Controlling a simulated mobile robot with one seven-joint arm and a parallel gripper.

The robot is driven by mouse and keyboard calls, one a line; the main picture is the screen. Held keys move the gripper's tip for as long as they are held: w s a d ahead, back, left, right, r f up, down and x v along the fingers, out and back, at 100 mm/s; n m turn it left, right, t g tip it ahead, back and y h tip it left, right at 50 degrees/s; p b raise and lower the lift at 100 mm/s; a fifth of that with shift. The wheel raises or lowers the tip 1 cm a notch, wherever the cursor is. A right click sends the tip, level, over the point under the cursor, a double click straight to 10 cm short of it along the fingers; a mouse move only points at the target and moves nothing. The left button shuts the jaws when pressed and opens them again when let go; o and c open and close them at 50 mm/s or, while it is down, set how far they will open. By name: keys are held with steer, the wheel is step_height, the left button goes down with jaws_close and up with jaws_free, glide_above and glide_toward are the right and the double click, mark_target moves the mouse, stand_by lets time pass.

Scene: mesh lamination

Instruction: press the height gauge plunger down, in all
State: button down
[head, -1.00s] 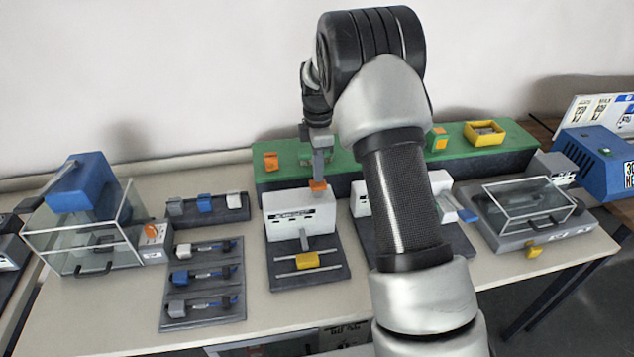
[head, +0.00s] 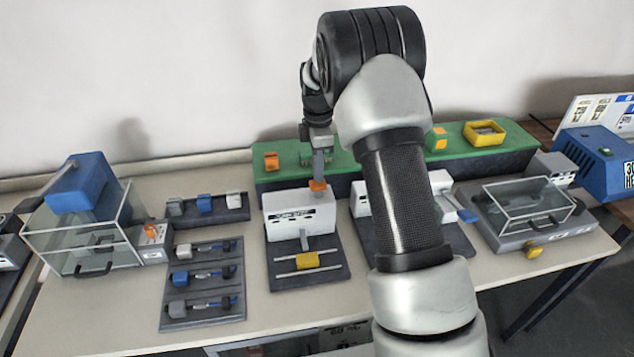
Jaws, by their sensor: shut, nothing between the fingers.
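A white boxy device (head: 285,223) with a small dark label stands on a dark base plate near the middle of the table. It looks like the height gauge, but its label is too small to read. An orange cap (head: 318,185), likely the plunger, shows at the top of its back right part. My gripper (head: 320,176) points down right over this cap, shut and empty. Its tips seem to meet the cap, but I cannot tell whether they touch or press it. The plunger's stem is hidden. A yellow block (head: 308,261) sits on rails at the device's front.
A green shelf (head: 285,177) with orange pieces and a yellow bin (head: 485,133) runs behind. A glass-sided box (head: 75,243) and dark tool racks (head: 203,310) stand left. My arm partly hides another white device (head: 440,181). A clear-lidded unit (head: 530,205) stands right.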

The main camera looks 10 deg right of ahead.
steer(key=shift+f, duration=0.1)
steer(key=shift+f+b, duration=1.3)
steer(key=shift+f, duration=0.8)
steer(key=shift+r, duration=0.1)
steer(key=shift+r+p, duration=2.6)
steer(key=shift+r, duration=1.45)
